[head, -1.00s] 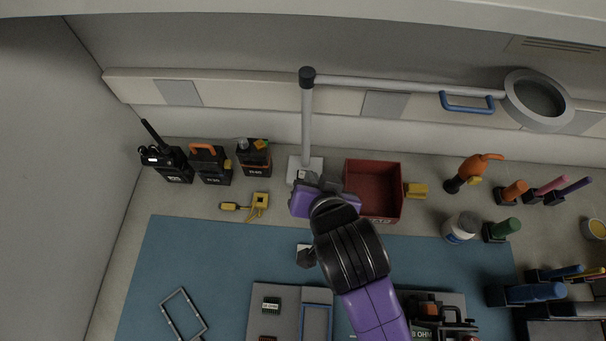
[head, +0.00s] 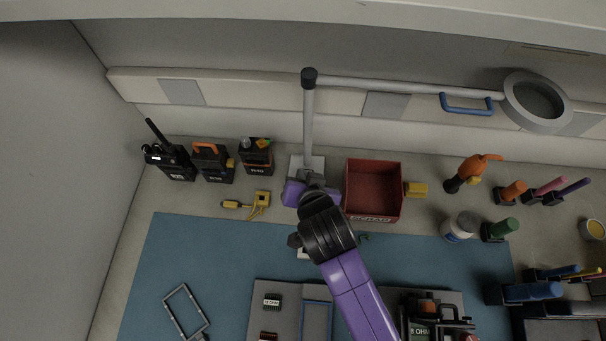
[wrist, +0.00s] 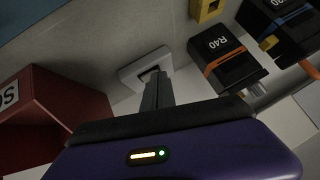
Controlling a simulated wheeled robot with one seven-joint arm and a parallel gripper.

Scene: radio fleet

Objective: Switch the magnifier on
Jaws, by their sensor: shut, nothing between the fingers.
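The magnifier has a grey ring head (head: 537,101) at the upper right, a long pale arm and an upright post (head: 308,115). Its pale square base (head: 318,162) stands on the bench at the back. My gripper (head: 314,178) is at the front of this base, and my wrist hides part of it. In the wrist view, my shut, empty fingers (wrist: 153,78) point at the base plate (wrist: 132,70). A dark patch on the plate is at the fingertips, mostly covered by them. I cannot tell whether they touch it, or whether the magnifier is on.
A red bin (head: 374,188) stands close to the right of my gripper. Black radio units (head: 256,156) and a yellow tool (head: 259,199) lie to the left. The blue mat (head: 200,250) holds trays and a frame in front.

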